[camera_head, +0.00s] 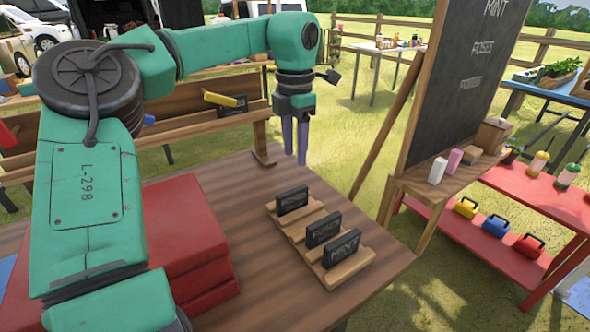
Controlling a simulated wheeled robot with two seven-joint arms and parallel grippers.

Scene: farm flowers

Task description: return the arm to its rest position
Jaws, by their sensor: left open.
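My left gripper (296,143) is at the end of the green left arm, which reaches in from the left. It hangs pointing down in the air, beyond and above the wooden label holder (290,232). Its fingers are a little apart and nothing shows between them. Three black blocks stand in the holder: a rear one (292,200), a middle one (323,229) and a front one (341,248) lettered "MINT". The gripper is clear of all of them. My right gripper does not show.
The wooden table (250,180) carries a stack of red boxes (187,245) beside my arm. A wooden rack (185,132) stands behind the table. Grass is open between.

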